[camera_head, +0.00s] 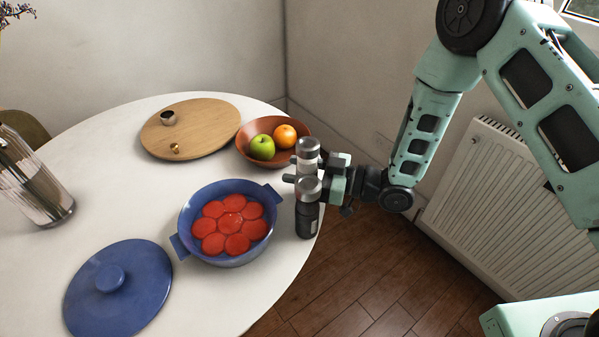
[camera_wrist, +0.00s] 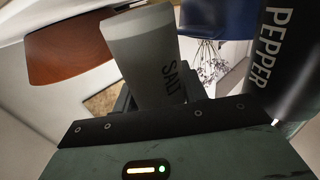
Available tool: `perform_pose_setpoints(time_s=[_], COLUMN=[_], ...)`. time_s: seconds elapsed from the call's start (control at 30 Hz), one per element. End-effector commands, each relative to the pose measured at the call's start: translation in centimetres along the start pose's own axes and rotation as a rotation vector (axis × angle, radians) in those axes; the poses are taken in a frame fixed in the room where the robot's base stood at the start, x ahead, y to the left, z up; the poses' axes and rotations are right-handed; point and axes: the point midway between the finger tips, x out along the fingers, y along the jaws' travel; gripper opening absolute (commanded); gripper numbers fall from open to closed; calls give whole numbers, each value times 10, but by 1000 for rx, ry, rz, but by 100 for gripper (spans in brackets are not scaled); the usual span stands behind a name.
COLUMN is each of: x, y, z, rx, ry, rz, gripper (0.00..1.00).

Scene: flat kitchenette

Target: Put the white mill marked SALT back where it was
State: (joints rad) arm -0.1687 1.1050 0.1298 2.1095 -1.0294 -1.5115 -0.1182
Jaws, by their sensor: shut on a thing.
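The white mill marked SALT (camera_wrist: 148,55) stands between my fingers in the wrist view, its lettering facing the camera. In the head view the mill (camera_head: 307,150) shows its silver top, and its lower body is hidden behind my gripper and the pepper mill. My gripper (camera_head: 300,172) is shut on it near the table's right edge. A black mill marked PEPPER (camera_wrist: 285,60) is close beside it in the wrist view. In the head view the pepper mill (camera_head: 307,218) stands in front of it, with a silver top. I cannot tell whether the salt mill's base touches the table.
A brown bowl (camera_head: 249,153) with an apple and an orange is just behind-left. A blue pot (camera_head: 188,218) with red slices stands left of the mills, its lid (camera_head: 135,290) front left. A round wooden board (camera_head: 205,137) lies farther back. The white table (camera_head: 110,205) is bare between them.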

Motion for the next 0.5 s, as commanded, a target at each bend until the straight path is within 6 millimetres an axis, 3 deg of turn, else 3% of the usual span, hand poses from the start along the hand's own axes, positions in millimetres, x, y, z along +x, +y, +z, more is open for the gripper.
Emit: perform_pose_setpoints(time_s=[0.47, 0.5], x=[0, 0], y=[0, 0], z=[13, 14], rx=[-1, -1], ry=[2, 0], rz=[0, 0], gripper=[12, 45])
